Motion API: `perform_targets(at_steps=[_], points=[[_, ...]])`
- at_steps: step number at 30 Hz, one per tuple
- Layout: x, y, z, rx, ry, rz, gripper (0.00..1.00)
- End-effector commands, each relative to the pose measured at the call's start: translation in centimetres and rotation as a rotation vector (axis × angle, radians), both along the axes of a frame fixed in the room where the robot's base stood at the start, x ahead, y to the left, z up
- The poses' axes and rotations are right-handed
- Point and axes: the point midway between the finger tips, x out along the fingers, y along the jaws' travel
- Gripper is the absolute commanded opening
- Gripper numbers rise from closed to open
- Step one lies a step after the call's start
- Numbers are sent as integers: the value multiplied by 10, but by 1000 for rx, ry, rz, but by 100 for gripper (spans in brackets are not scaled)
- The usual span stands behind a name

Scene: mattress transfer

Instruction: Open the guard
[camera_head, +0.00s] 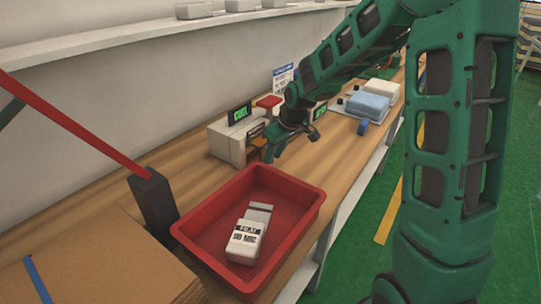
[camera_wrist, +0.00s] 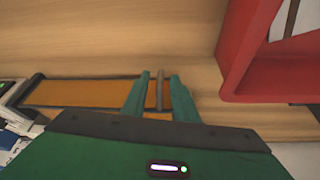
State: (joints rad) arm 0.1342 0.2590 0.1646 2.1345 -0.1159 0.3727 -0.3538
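The guard (camera_wrist: 80,95) shows in the wrist view as an orange panel with a dark frame, and a thin upright bar (camera_wrist: 160,92) stands near its right end. My gripper (camera_wrist: 158,77) has its two green fingers apart, one on each side of this bar, with gaps visible between bar and fingers. In the head view the guard (camera_head: 257,141) is a small orange patch on the front of a pale machine (camera_head: 226,145). My gripper (camera_head: 272,152) is right at it and hides part of it. I cannot tell whether the bar touches a finger.
A red tray (camera_head: 187,232) holding a white film pack (camera_head: 246,238) stands close in front of the machine; its red wall (camera_wrist: 245,60) is right of my fingers in the wrist view. A dark post with a red bar (camera_head: 152,200) and cardboard (camera_head: 90,260) are at left. Blue and white pads (camera_head: 368,105) lie beyond.

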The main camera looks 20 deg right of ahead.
Motion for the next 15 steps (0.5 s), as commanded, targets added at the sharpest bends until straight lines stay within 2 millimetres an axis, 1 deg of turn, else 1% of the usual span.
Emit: perform_targets(at_steps=[1,2,3,5,15], points=[[0,0,0,0,0,0,26],[0,0,0,0,0,0,24],[0,0,0,0,0,0,14],[0,0,0,0,0,0,0],[0,0,0,0,0,-1,0]])
